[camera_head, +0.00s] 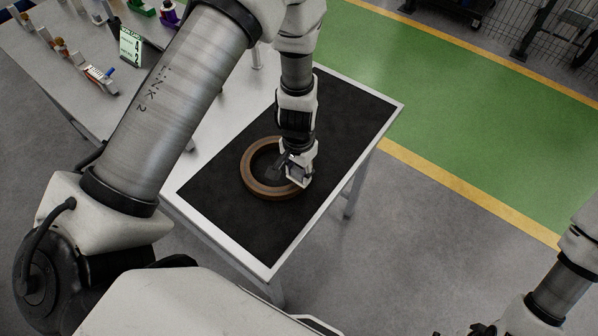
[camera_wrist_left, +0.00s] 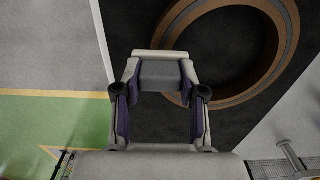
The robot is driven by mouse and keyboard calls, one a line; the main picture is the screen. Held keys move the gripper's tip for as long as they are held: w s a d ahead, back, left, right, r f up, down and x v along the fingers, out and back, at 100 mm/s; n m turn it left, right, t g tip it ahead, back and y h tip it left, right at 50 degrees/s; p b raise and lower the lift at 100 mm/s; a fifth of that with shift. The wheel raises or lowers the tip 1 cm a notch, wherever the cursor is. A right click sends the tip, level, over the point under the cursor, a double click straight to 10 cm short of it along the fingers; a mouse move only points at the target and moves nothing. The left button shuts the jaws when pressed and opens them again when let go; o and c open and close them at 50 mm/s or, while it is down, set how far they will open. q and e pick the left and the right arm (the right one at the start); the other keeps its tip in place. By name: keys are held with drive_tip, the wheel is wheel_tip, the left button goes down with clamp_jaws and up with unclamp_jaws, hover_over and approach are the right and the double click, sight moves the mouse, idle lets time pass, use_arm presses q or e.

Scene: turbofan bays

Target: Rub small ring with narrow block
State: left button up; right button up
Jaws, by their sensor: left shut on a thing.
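A brown ring (camera_head: 248,180) lies flat on the black mat (camera_head: 350,105) at the end of the table. It also shows in the wrist view (camera_wrist_left: 287,42), partly hidden behind my left gripper. My left gripper (camera_head: 296,174) points down at the right side of the ring.
Several small parts and a green-and-white sign (camera_head: 130,46) stand on the far left of the grey table (camera_head: 50,60). Mat around the ring is clear. Beyond the table is a green floor lane (camera_head: 460,110) with yellow borders. My right arm is at the lower right.

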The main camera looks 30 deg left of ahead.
use_arm(q)
drive_tip(key=shift+w+r+p, duration=0.2)
drive_tip(key=shift+r+p, duration=0.45)
drive_tip(key=shift+r, duration=0.25)
drive_tip(key=shift+s+r+p, duration=0.2)
drive_tip(key=shift+r+p, duration=0.7)
drive_tip(key=shift+r, duration=0.3)
drive_tip(key=shift+r+p, duration=0.65)
drive_tip(key=shift+r, duration=0.15)
